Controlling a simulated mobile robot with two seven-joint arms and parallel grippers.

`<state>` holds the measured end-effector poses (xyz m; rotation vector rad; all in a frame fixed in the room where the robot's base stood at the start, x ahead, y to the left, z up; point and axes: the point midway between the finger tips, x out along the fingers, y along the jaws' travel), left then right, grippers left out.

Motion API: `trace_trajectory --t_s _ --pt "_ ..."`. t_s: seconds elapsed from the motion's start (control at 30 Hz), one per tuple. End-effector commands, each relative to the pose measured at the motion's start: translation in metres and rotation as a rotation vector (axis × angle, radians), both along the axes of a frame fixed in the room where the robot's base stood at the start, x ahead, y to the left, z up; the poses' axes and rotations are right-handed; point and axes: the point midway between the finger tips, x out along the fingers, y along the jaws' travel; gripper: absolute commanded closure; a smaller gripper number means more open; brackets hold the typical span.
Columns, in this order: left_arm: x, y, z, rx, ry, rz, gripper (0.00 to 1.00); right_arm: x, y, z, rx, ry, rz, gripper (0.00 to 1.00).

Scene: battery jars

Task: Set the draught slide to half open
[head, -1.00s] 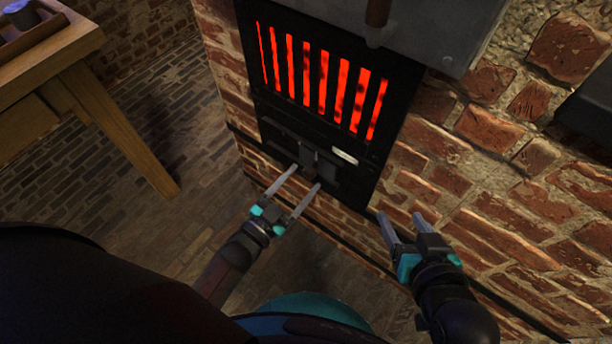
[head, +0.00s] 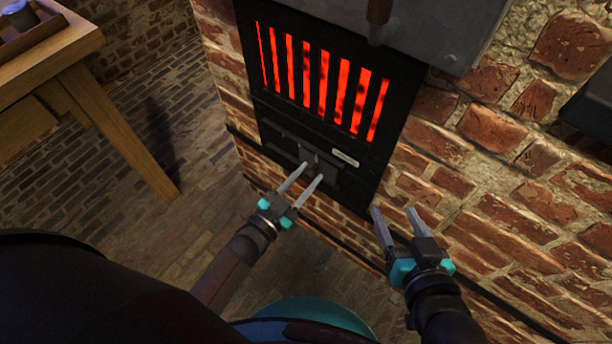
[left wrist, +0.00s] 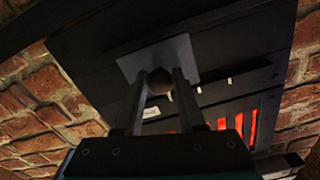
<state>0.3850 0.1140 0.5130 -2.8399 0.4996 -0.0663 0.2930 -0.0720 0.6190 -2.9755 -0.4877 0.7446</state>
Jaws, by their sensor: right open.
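The draught slide is a grey plate (left wrist: 185,50) with a round brown knob (left wrist: 160,81), seen in the left wrist view on the dark stove front. In the head view the slide (head: 345,180) sits low under the glowing grate, partly hidden by my fingers. My left gripper (head: 313,171) reaches it from below; in the left wrist view its fingers (left wrist: 160,88) lie close on both sides of the knob, closed on it. My right gripper (head: 394,213) is open and empty, beside the brick wall to the right.
The red glowing grate (head: 320,80) is above the slide, with a small pale label (head: 345,158) beneath it. Pale marks (left wrist: 151,112) show near the slide. A grey metal box (head: 440,25) overhangs above. A wooden table (head: 60,55) stands at left; brick floor between is clear.

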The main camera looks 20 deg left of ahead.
Motion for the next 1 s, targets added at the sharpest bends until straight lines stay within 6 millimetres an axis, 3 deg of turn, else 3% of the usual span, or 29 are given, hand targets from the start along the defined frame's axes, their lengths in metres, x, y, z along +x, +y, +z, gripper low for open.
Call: trace_trajectory --t_s 0.03,0.33,1.0 --pt "-0.0002 0.0000 -0.0001 0.000 0.000 0.000 0.68 0.0000 -0.0001 0.0000 0.000 0.000 0.000 0.34" --pt "-0.0004 0.0000 -0.0003 0.000 0.001 0.000 1.00 0.0000 -0.0003 0.0000 -0.001 0.001 0.001 0.34" --pt "-0.0007 0.0002 -0.0007 0.001 0.002 0.001 1.00 -0.0001 -0.0002 -0.0001 -0.001 0.001 0.001 0.34"
